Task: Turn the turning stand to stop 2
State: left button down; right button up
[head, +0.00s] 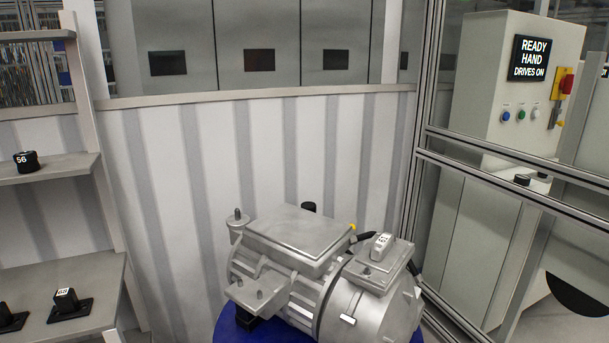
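The turning stand (229,328) shows only as a blue rounded edge at the bottom middle of the head view. A grey metal drive unit (305,262) sits on it and hides most of it. The unit has a flat-lidded box on top and a rounded housing at its right end. No stop marks or numbers of the stand can be seen. Neither of my grippers is in view.
A shelf rack (50,167) at the left holds a black part marked 56 (26,162) and a block marked 60 (67,301). A framed fence (510,185) stands at the right, with a control cabinet (500,75) behind; its screen reads READY HAND DRIVES ON. A striped wall closes the back.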

aim_at(288, 283)
jog(key=i+j+u, duration=0.15)
jog(key=j+u, duration=0.2)
jog(key=i+j+u, duration=0.35)
jog(key=k+j, duration=0.1)
jog(key=j, duration=0.05)
